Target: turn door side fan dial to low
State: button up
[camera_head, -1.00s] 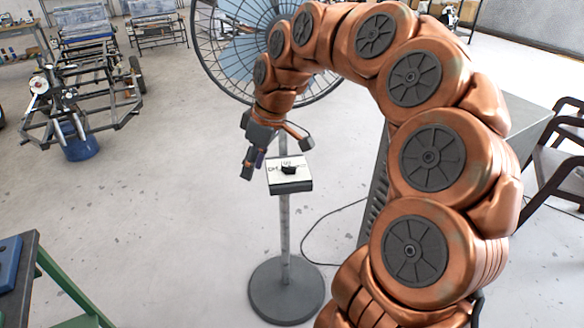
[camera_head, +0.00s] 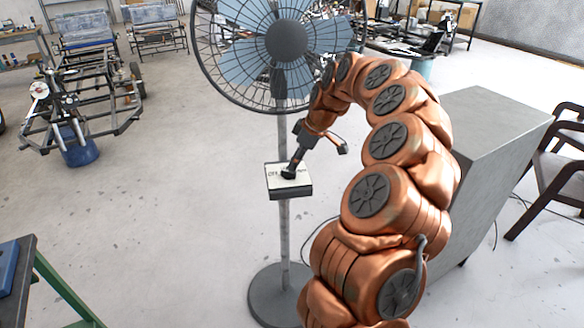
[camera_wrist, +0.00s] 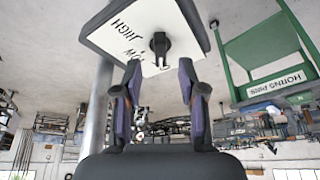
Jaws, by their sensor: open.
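The fan (camera_head: 285,45) stands on a post with a round base. Its control box (camera_head: 300,190) is fixed partway up the post, with a white face and a small black dial (camera_head: 288,173). In the wrist view the dial (camera_wrist: 160,45) is a black knob on the white panel (camera_wrist: 105,38). "HIGH" reads beside it; other lettering is partly hidden by a finger.
A grey cabinet (camera_head: 480,150) stands to the right, with dark chairs (camera_head: 560,175) beyond it. A green-legged table (camera_head: 30,270) is at the lower left. A vehicle frame (camera_head: 85,110) stands back left.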

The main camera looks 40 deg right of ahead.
aim_at(290, 172)
jog(key=x, duration=0.4)
jog(key=shift+f+p, duration=0.1)
jog(key=shift+p, duration=0.25)
grip_shut()
